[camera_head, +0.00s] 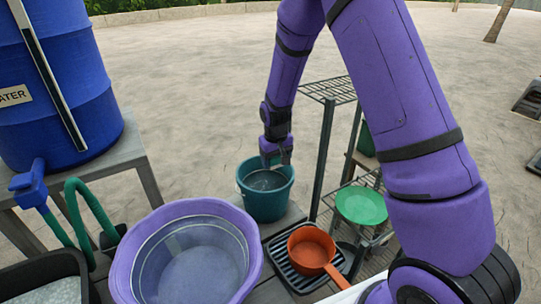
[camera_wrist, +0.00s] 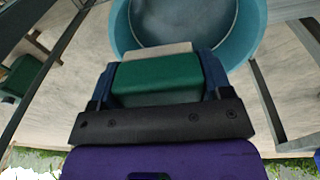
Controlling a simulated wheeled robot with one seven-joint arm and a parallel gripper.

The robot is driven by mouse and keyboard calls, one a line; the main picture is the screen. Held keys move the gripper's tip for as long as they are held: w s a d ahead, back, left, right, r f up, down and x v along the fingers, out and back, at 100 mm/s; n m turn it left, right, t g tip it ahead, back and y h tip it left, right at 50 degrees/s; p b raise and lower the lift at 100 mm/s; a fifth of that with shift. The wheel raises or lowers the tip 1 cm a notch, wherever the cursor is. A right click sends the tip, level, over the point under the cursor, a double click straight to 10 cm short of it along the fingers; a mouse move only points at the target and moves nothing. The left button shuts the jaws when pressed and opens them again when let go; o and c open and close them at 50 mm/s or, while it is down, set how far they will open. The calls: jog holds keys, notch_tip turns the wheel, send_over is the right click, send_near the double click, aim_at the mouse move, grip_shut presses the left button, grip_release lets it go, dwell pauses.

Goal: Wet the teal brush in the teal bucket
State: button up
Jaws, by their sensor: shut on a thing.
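The teal bucket (camera_head: 264,202) stands upright near the middle of the head view, with a grey, water-like surface inside. It also shows at the top of the wrist view (camera_wrist: 256,30). My gripper (camera_head: 276,158) is over the bucket's far part in the head view. In the wrist view my gripper (camera_wrist: 160,82) is shut on the teal brush (camera_wrist: 160,80), a dark green block with a pale beige edge. That edge overlaps the bucket's near rim in the wrist view. In the head view the brush is mostly hidden, and I cannot tell whether it touches the water.
A purple basin (camera_head: 125,258) stands in front, left of the bucket. An orange pan (camera_head: 311,250) sits on a black rack to the right. A wire shelf (camera_head: 330,89) with a green plate (camera_head: 361,205) stands close on the right. A blue water barrel (camera_head: 65,110) is at left.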

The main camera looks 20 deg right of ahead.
jog(key=shift+w+a+t, duration=0.2)
jog(key=shift+a+t, duration=0.1)
jog(key=shift+a, duration=0.1)
jog(key=shift+w+a+r+n, duration=0.1)
jog(key=shift+w+a+n, duration=0.1)
jog(key=shift+a+n, duration=0.1)
jog(key=shift+w+a+r+n+t, duration=0.1)
jog(key=shift+a+n+t, duration=0.05)
jog(key=shift+a+t, duration=0.3)
jog(key=shift+w+a+r+n+t, duration=0.15)
jog(key=shift+a+t, duration=0.1)
jog(key=shift+a, duration=0.3)
notch_tip(320, 180, down, 14)
jog(key=shift+a+f, duration=0.25)
jog(key=shift+a, duration=0.05)
jog(key=shift+s, duration=0.1)
notch_tip(320, 180, up, 14)
jog(key=shift+f, duration=0.25)
dwell(0.9)
dwell(0.9)
